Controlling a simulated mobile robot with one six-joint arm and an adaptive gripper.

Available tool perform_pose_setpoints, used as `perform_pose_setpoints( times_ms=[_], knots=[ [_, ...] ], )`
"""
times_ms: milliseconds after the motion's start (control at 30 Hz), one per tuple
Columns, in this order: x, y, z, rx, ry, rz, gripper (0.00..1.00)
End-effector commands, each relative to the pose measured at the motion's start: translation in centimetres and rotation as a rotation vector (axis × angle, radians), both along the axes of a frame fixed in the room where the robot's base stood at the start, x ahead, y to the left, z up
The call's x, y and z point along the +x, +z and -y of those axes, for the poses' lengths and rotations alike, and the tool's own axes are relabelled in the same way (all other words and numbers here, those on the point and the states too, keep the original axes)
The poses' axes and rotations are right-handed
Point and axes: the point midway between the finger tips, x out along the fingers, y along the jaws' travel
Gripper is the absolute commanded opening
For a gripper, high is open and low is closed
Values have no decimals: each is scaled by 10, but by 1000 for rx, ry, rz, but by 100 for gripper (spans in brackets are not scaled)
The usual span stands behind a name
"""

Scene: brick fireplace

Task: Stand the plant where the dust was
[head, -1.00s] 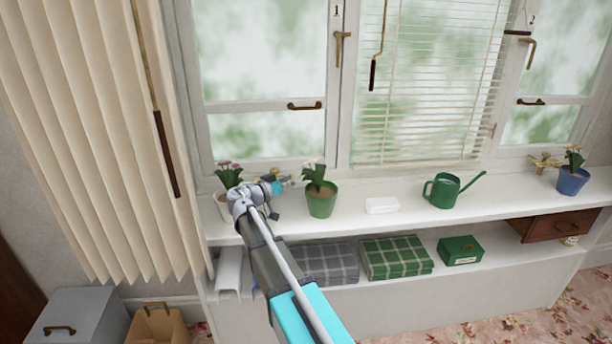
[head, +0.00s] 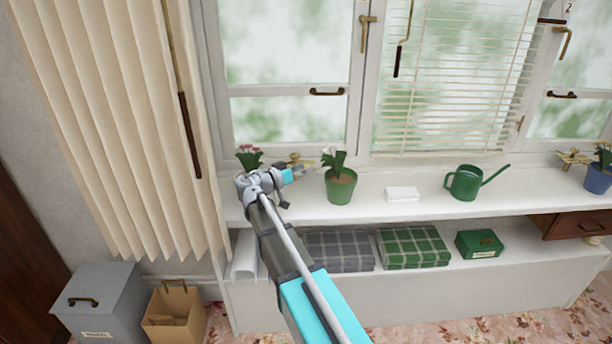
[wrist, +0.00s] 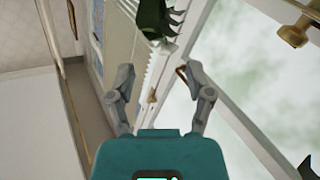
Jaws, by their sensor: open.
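A plant with dark leaves and a white flower stands in a green pot (head: 341,187) on the white windowsill (head: 440,203). A pink-flowered plant (head: 249,158) stands left of it, its pot mostly hidden by my arm. A third plant is in a blue pot (head: 598,179) at the right edge. My gripper (head: 307,171) is above the sill between the left two plants, just left of the green pot's leaves. In the wrist view my gripper (wrist: 157,80) is open and empty, with dark leaves and a white flower (wrist: 156,22) beyond the fingertips. I cannot make out any dust.
A folded white cloth or block (head: 402,194) and a green watering can (head: 465,182) stand right of the green pot. The shelf below holds a grey checked blanket (head: 338,251), a green checked one (head: 413,247) and a green box (head: 479,244). Long curtains (head: 120,130) hang at left.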

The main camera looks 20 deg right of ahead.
Motion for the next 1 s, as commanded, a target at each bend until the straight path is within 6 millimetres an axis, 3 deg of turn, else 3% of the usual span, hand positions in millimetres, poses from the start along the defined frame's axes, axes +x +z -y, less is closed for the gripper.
perform_pose_setpoints(
  times_ms=[267, 467, 767, 1000],
  knots=[
    [-5, -5, 2, 20, -5, -22, 67],
    [-29, -29, 9, 122, -21, -134, 67],
    [-93, -95, 8, 426, 12, -461, 67],
    [-148, -142, -15, 690, 143, -727, 67]
  ],
)
